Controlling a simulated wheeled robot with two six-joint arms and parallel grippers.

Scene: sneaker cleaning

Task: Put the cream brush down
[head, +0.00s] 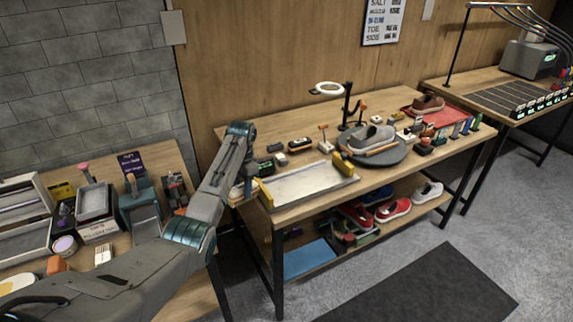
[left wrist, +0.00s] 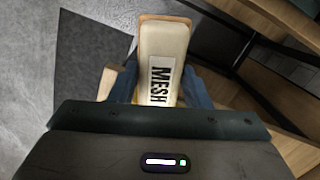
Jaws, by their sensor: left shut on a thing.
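The cream brush (left wrist: 163,45) is in the left wrist view, a long pale block with MESH printed in black and a brown edge. My left gripper (left wrist: 160,88) is shut on it, with one dark finger on each side. In the head view my left gripper (head: 243,192) is at the left front corner of the middle workbench (head: 300,205), largely hidden behind my own arm. I cannot tell whether the brush touches the bench. My right gripper is in neither view.
A pale tray (head: 310,183) lies on the bench right of my left gripper. A grey shoe (head: 367,138) sits on a round turntable (head: 395,155) farther right. Small brushes and bottles line the back. Red shoes (head: 393,210) are on the lower shelf. A dark mat (head: 425,290) lies on the floor.

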